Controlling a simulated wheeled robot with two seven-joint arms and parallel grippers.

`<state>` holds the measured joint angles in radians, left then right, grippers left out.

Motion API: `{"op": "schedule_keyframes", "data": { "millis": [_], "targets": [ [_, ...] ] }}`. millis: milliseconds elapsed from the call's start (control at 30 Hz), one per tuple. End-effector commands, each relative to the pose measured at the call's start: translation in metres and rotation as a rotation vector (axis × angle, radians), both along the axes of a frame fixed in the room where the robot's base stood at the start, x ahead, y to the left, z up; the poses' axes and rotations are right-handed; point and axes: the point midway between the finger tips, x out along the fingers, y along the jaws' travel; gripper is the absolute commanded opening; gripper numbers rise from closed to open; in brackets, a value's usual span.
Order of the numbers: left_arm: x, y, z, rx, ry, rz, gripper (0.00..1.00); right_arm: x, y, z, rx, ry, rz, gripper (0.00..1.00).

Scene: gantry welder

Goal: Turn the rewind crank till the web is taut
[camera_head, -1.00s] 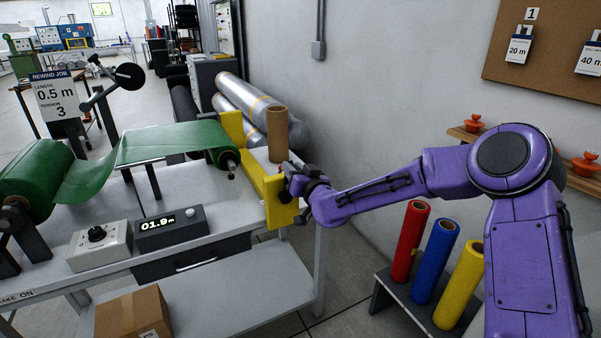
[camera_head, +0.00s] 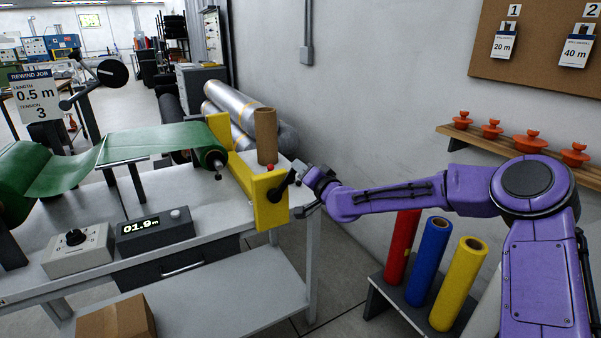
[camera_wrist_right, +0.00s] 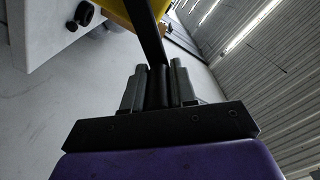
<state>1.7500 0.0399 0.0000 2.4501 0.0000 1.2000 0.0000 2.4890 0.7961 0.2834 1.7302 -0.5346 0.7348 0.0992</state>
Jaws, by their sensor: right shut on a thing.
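The green web (camera_head: 140,143) runs from a large green roll (camera_head: 12,200) at the left over a bar to a smaller roll (camera_head: 203,147) at the yellow end frame (camera_head: 240,172). It dips between the left roll and the bar, then runs nearly flat. The black rewind crank (camera_head: 282,187) sits on the outer face of the yellow frame, its arm slanting up to the right. My right gripper (camera_head: 307,187) is at the crank's outer end. In the right wrist view its fingers (camera_wrist_right: 160,82) are shut on the dark crank handle (camera_wrist_right: 162,88). My left gripper is out of view.
A cardboard tube (camera_head: 265,135) stands behind the yellow frame. A display box (camera_head: 155,232) reads 01.9 m, beside a knob box (camera_head: 78,250). A sign (camera_head: 36,95) reads 0.5 m, tension 3. Red, blue and yellow rolls (camera_head: 428,258) stand below my right arm, near the wall.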

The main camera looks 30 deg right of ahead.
Motion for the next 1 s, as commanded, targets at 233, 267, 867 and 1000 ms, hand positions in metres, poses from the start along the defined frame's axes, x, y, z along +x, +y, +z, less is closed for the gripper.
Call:
{"op": "schedule_keyframes", "data": {
  "millis": [233,267,867,1000],
  "targets": [
    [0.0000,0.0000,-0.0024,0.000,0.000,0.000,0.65,-0.0007,-0.0024,-0.0039,-0.004,0.003,0.001,0.00],
    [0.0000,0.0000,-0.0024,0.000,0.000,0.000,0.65,-0.0008,-0.0025,-0.0041,-0.004,0.003,0.001,0.00],
    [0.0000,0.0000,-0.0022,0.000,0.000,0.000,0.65,-0.0002,-0.0023,-0.0036,-0.004,0.003,0.000,0.52],
    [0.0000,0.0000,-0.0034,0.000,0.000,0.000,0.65,-0.0097,-0.0030,-0.0031,-0.004,0.002,-0.001,0.52]
  ]
}}
